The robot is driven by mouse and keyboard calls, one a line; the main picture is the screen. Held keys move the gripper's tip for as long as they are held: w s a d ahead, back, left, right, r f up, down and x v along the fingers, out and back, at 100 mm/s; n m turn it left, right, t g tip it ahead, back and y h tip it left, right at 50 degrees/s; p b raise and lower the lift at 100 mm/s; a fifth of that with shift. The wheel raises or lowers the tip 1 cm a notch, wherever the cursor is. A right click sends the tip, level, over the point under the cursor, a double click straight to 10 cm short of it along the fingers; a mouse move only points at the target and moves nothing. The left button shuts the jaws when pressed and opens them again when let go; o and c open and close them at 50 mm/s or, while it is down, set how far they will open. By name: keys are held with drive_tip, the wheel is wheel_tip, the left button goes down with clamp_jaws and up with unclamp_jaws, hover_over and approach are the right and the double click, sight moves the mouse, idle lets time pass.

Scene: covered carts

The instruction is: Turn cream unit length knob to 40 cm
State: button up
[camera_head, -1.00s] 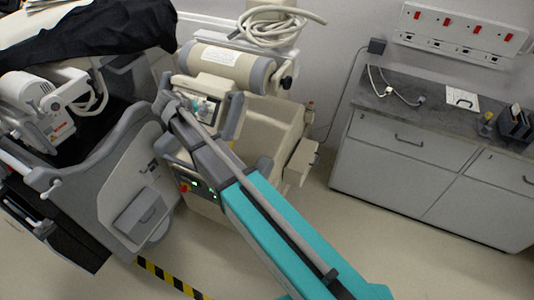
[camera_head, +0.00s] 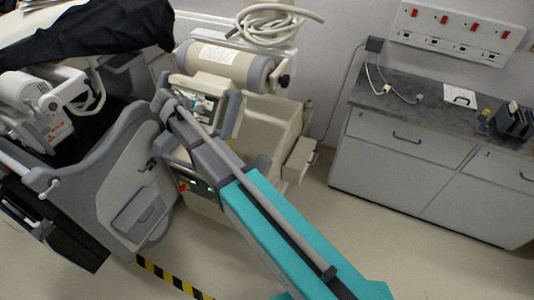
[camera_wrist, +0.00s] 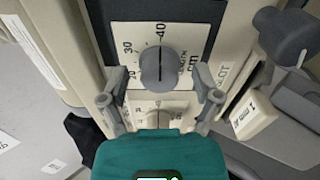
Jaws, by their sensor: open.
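The cream unit (camera_head: 272,128) stands at the middle of the head view, with my arm reaching over to its panel. In the wrist view, the dark grey length knob (camera_wrist: 158,70) sits on a pale dial plate (camera_wrist: 125,38) marked 20, 30 and 40, with "cm" at the right. The line on the knob points up, close to the 40 mark. My gripper (camera_wrist: 160,76) is open, with one finger on each side of the knob; I cannot tell whether they touch it. In the head view the knob is too small to make out.
A second, paler knob (camera_wrist: 158,115) is partly hidden below by my gripper. A large dark knob (camera_wrist: 287,35) juts out at the upper right of the wrist view. A grey cart (camera_head: 115,200) stands left of the unit. Floor lies clear before the grey cabinet (camera_head: 400,170).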

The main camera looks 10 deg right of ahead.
drive_tip(key=n, duration=0.9)
drive_tip(key=shift+w+n, duration=0.1)
drive_tip(key=shift+n, duration=0.3)
drive_tip(key=n, duration=1)
drive_tip(key=w+p+v, duration=0.1)
drive_tip(key=p+v, duration=0.9)
drive_tip(key=v, duration=0.4)
drive_tip(key=s+d+f+m+g+y+b, duration=0.1)
drive_tip(key=s+d+f+m+g+b, duration=0.1)
drive_tip(key=d+m, duration=0.6)
drive_tip(key=s+d+f+m+g+y+b, duration=0.1)
drive_tip(key=s+d+f+m+g+b, duration=0.1)
drive_tip(key=s+d+f+m+b, duration=0.2)
drive_tip(key=s+d+f+m+g+y+b, duration=0.2)
drive_tip(key=s+d+f+m, duration=0.6)
drive_tip(key=d+m, duration=0.6)
drive_tip(key=shift+s+f+g+b, duration=0.2)
drive_tip(key=shift+s+g+b, duration=0.1)
drive_tip(key=shift+g+b, duration=0.3)
drive_tip(key=shift+d, duration=0.1)
